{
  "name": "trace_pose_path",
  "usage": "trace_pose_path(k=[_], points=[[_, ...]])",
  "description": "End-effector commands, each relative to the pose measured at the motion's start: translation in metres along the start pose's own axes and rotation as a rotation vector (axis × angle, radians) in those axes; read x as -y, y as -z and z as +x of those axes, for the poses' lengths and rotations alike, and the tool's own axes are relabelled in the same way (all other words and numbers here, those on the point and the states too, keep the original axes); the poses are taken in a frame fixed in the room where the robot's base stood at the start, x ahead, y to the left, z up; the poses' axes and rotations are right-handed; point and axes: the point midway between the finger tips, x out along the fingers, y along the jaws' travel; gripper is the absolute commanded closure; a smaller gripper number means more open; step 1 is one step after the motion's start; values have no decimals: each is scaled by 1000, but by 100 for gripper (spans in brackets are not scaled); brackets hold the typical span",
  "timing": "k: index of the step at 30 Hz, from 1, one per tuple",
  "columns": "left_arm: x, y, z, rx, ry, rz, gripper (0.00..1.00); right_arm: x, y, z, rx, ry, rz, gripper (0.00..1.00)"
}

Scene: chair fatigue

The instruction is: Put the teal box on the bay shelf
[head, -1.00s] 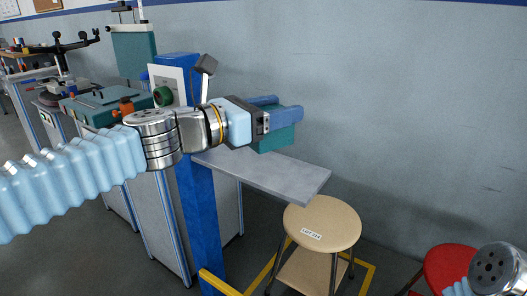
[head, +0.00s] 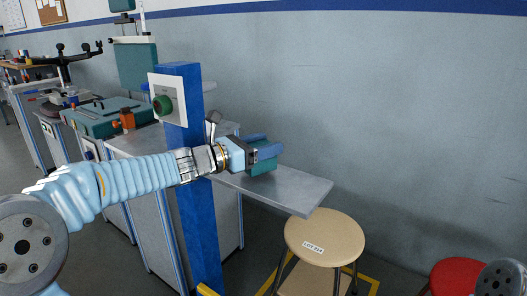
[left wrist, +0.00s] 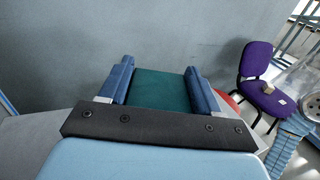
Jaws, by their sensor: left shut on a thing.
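The teal box (head: 263,168) is held between the blue fingers of my left gripper (head: 272,145), which is shut on it. The box is over the inner part of the grey bay shelf (head: 290,189), beside the blue post. I cannot tell whether its underside touches the shelf. In the left wrist view, the teal box (left wrist: 160,90) fills the gap between both fingers of the left gripper (left wrist: 160,80). Part of the box is hidden by the gripper. My right gripper is not in view.
A round wooden stool (head: 325,237) is below the shelf and a red stool (head: 458,275) is farther right. A purple chair (left wrist: 262,80) shows in the wrist view. The shelf's outer end is clear.

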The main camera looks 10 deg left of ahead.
Motion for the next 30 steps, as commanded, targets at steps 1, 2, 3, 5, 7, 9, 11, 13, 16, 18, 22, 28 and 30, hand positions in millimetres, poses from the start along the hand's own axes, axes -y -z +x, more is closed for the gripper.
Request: trace_pose_path(k=[1, 2, 3, 5, 7, 9, 11, 13, 16, 18, 22, 28, 30], points=[[0, 8, 0, 1, -1, -1, 73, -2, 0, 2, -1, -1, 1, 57], [0, 10, 0, 1, -1, -1, 73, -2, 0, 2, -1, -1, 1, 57], [0, 12, 0, 1, -1, 0, 73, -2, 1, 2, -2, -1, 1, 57], [0, 12, 0, 2, -2, 1, 73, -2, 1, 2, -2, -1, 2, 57], [0, 12, 0, 2, -2, 1, 73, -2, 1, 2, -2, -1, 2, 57], [0, 12, 0, 2, -1, 1, 73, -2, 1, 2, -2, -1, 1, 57], [0, 12, 0, 1, -1, 1, 28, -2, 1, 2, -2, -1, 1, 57], [0, 12, 0, 1, -1, 1, 18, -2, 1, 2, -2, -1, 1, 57], [0, 12, 0, 1, -1, 1, 12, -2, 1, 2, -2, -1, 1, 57], [0, 12, 0, 1, -1, 1, 12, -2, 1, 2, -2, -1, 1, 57], [0, 12, -1, 1, -1, 1, 12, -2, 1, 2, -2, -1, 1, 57], [0, 12, -22, 4, -4, 0, 12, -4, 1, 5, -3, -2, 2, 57], [-1, 12, -37, 4, -5, 1, 12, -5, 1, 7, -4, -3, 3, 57]])
